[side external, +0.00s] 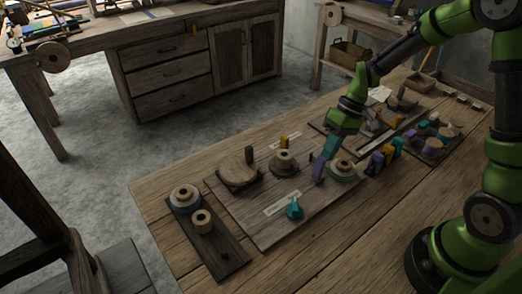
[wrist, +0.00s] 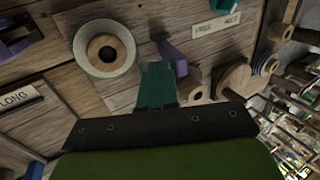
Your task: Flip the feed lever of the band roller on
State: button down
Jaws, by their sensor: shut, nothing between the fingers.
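The plank board (side external: 240,210) on the bench carries a round wooden drum (side external: 238,172), flanged spools (side external: 284,162), a yellow lever (side external: 284,142) and a teal knob (side external: 294,208). A purple lever-like piece (side external: 318,172) stands near the right spool (side external: 343,170). My gripper (side external: 330,147) is over this spot with its teal fingers together, empty. In the wrist view the fingertips (wrist: 157,65) are between a pale-rimmed spool (wrist: 105,48) and a purple piece (wrist: 178,58). I cannot tell whether they touch the purple piece, or which part is the feed lever.
A dark strip with two spools (side external: 202,221) lies left of the board. Purple, yellow and teal blocks (side external: 383,158) stand to its right, with another board (side external: 402,113) behind. The bench front (side external: 340,245) is clear. Paper labels (side external: 283,203) lie on the board.

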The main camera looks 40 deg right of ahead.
aim_at(320, 157)
jog(key=shift+a, duration=0.1)
jog(key=shift+a+r+h, duration=0.15)
jog(key=shift+h, duration=0.25)
jog(key=shift+a, duration=0.2)
jog(key=shift+a+r+h, duration=0.25)
jog(key=shift+a+h, duration=0.35)
jog(key=shift+h, duration=0.4)
jog(key=shift+a+r, duration=0.1)
jog(key=shift+a, duration=0.6)
jog(key=shift+d, duration=0.1)
jog(key=shift+d+f, duration=0.4)
jog(key=shift+d, duration=0.25)
